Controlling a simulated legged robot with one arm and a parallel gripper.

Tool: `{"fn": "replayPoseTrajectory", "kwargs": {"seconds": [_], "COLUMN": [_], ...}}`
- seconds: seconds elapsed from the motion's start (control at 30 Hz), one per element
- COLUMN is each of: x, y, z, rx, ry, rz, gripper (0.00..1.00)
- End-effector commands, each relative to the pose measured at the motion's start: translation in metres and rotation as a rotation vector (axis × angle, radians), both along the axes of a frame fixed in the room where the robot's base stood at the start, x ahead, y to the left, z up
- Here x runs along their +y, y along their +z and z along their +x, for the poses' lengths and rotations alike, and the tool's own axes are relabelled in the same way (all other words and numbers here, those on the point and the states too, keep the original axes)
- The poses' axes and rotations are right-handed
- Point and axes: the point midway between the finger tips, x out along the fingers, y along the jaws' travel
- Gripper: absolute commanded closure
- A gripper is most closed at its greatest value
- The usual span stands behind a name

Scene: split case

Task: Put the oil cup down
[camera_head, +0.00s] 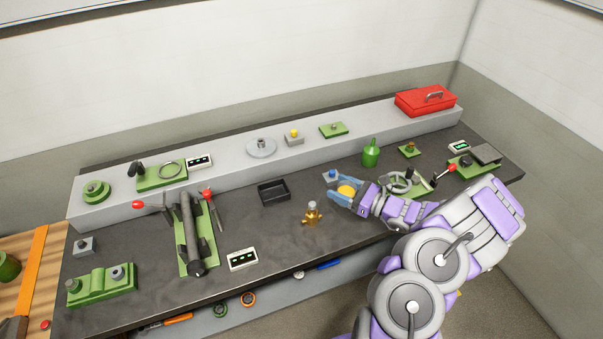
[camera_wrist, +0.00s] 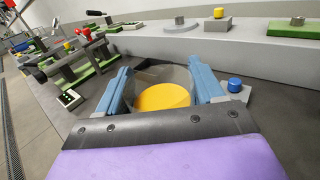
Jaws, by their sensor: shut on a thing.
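The oil cup (camera_wrist: 163,98) is a clear round cup with yellow oil in it. It sits between the two blue fingers of my gripper (camera_wrist: 165,80) in the wrist view, and the fingers are closed on its sides. In the head view my gripper (camera_head: 341,192) is over the front middle of the dark bench, with the yellow of the cup (camera_head: 347,190) showing between the fingers. The cup's base is hidden, so I cannot tell whether it touches the bench top.
A brass fitting (camera_head: 312,215) stands just left of my gripper. A small block with a blue knob (camera_head: 331,177) is close behind. A black tray (camera_head: 273,192) lies further left, with some bare bench around it. A green bottle (camera_head: 371,153) and a handwheel (camera_head: 399,181) are to the right.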

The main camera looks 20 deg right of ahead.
Motion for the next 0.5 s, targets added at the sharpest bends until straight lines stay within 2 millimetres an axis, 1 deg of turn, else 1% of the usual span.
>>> {"fn": "replayPoseTrajectory", "kwargs": {"seconds": [0.03, 0.1, 0.3, 0.4, 0.47, 0.5], "x": [-0.012, -0.025, -0.045, -0.05, -0.05, -0.05], "y": [-0.01, -0.02, -0.034, -0.039, -0.041, -0.043], "z": [-0.008, -0.018, -0.035, -0.035, -0.029, -0.024], "rx": [0.002, 0.001, -0.003, -0.004, -0.003, -0.003], "ry": [-0.027, -0.055, -0.102, -0.109, -0.11, -0.11], "rz": [-0.001, -0.002, -0.01, -0.007, -0.004, -0.002], "gripper": [0.66, 0.66, 0.66, 0.66, 0.66, 0.66]}}
